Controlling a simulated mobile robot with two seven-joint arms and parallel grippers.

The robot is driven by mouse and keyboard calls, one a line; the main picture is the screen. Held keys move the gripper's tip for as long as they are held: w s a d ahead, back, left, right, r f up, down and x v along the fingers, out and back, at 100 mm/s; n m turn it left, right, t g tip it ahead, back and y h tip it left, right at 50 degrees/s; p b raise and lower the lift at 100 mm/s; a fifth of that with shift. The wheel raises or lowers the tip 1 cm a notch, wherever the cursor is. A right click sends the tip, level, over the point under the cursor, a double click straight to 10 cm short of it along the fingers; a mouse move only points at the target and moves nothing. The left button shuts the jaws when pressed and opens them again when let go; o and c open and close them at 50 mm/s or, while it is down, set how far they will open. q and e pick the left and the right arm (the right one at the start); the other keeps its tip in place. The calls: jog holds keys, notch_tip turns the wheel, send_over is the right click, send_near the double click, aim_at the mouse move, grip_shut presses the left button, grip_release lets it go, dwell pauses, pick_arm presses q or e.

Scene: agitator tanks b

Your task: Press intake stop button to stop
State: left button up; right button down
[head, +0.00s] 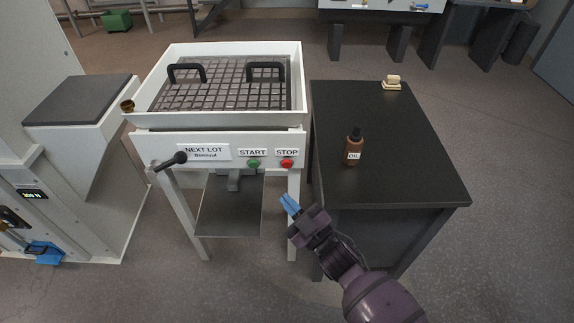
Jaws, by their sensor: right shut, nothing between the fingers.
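The red stop button (287,164) sits under the STOP label (287,153) at the right end of the white front panel of the intake unit (228,163). The green start button (253,164) is just left of it, under the START label (252,153). My right gripper (289,205) has blue fingertips, shut and empty. In the picture it is below the stop button, apart from it, with its tips pointing up and left. My left gripper is not in view.
A black lever (171,161) sticks out at the panel's left. A grated tray (222,85) with two black handles tops the unit. A dark table (400,150) on the right holds a brown oil bottle (354,147) and a sponge-like block (392,82). The panel front looks clear.

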aim_at(287, 164)
pick_arm(q)
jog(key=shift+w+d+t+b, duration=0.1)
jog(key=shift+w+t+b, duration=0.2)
jog(key=shift+b, duration=0.7)
pick_arm(e)
jog(key=w, duration=0.7)
jog(key=shift+w, duration=0.35)
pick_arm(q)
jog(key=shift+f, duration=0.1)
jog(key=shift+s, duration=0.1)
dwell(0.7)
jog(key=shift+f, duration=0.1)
pick_arm(e)
jog(key=shift+w, duration=0.4)
